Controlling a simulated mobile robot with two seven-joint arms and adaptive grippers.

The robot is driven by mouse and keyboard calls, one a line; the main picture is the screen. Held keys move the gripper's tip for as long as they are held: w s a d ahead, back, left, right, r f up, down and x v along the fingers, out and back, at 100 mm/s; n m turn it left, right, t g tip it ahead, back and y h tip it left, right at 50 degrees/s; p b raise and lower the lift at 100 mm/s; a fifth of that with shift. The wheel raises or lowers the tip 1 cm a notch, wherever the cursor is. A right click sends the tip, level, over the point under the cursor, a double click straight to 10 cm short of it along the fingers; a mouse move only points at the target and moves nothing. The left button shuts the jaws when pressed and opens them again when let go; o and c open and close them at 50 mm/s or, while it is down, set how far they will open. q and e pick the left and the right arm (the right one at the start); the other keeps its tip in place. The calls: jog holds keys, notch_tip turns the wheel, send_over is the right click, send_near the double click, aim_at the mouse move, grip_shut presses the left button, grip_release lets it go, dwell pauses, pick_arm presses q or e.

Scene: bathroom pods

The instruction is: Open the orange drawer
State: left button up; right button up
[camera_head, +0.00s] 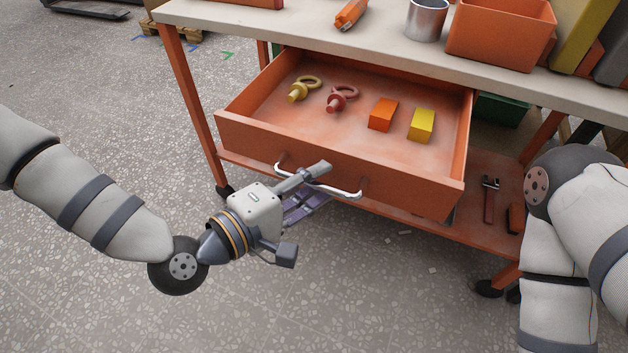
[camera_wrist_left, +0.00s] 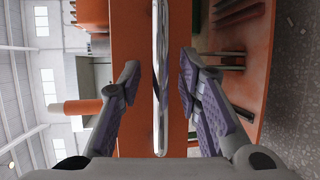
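The orange drawer (camera_head: 405,190) is pulled well out of the workbench, and its inside shows in the head view. A silver bar handle (camera_head: 345,193) runs across its front. My left gripper (camera_head: 314,182) is at the left part of this handle. In the left wrist view its two purple-padded fingers (camera_wrist_left: 160,90) stand on either side of the handle bar (camera_wrist_left: 161,50), with a gap visible on both sides. My left gripper is open around the bar. My right gripper is not in view.
The drawer holds a yellow ring-shaped item (camera_head: 304,88), a red one (camera_head: 342,98), an orange block (camera_head: 383,114) and a yellow block (camera_head: 422,125). A metal cup (camera_head: 427,20) and an orange bin (camera_head: 500,35) stand on the benchtop. A lower shelf (camera_head: 470,232) lies beneath.

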pick_arm(q)
jog(key=v, duration=0.7)
jog(key=shift+s+a, duration=0.2)
jog(key=s+f+m+g+y+p, duration=0.25)
jog(key=s+f+g, duration=0.35)
jog(key=s+f, duration=0.35)
jog(key=s+a+f+m+g+y+p, duration=0.1)
jog(key=s+a+f+m+g+y, duration=0.2)
jog(key=s+a, duration=0.4)
jog(key=s+a+f+m+g+y, duration=0.4)
jog(key=s+a, duration=0.3)
jog(key=s, duration=0.6)
jog(key=shift+s+m+g+y+p, duration=0.35)
jog(key=shift+g+y, duration=0.1)
jog(key=shift+g, duration=0.25)
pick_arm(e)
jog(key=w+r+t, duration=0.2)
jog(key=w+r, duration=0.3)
